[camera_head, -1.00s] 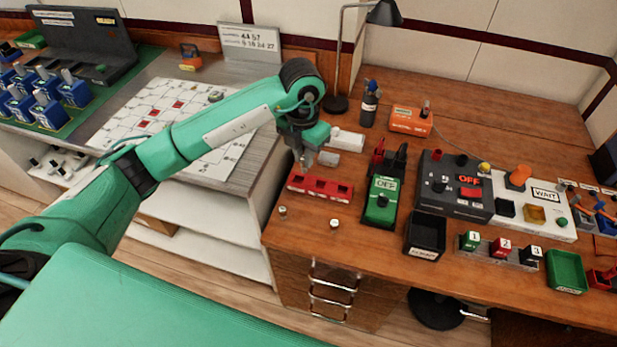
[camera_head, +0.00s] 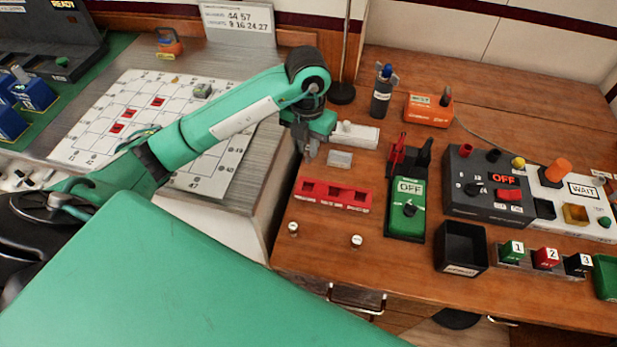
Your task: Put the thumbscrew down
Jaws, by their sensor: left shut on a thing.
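My left gripper (camera_head: 311,153) points down above the wooden desk, behind the left end of a red three-slot holder (camera_head: 332,195). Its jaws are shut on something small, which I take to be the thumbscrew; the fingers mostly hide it. I cannot tell whether it touches the desk. Two small silver-topped screws or knobs stand apart on the desk in front of the red holder, one at the left (camera_head: 293,228) and one at the right (camera_head: 357,241). My right gripper is not in view.
A white block (camera_head: 362,136) and a small grey block (camera_head: 339,159) lie just right of the gripper. A green OFF box (camera_head: 407,210), a black tray (camera_head: 460,250) and a dark control box (camera_head: 480,205) stand further right. Bare desk lies around the two small pieces.

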